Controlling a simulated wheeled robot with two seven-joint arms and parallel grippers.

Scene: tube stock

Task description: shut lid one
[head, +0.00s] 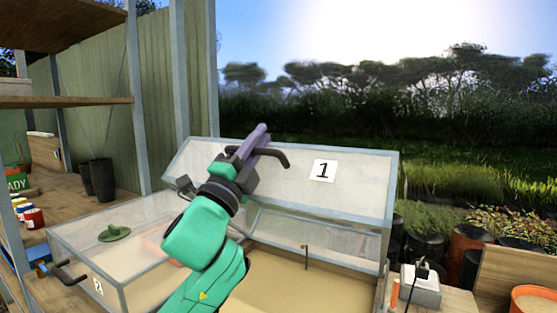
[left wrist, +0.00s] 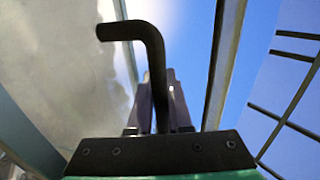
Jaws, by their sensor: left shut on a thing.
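Lid one (head: 352,192), a clear framed panel with a white "1" label (head: 323,170), stands raised and tilted up at the back of its box (head: 330,265). Its black handle (head: 278,153) is near the lid's top edge. My left gripper (head: 256,142) is shut on this handle, with its purple fingers around it. In the left wrist view the bent black handle (left wrist: 153,50) passes between the fingers (left wrist: 160,100). My left forearm hides part of the lid and of the box. My right gripper is in neither view.
A clear box labelled "2" (head: 98,286) with a black handle (head: 70,275) stands to the left, a green object (head: 115,233) showing in it. A white socket block (head: 421,287) is at right. Shelves and black pots (head: 102,180) are at left.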

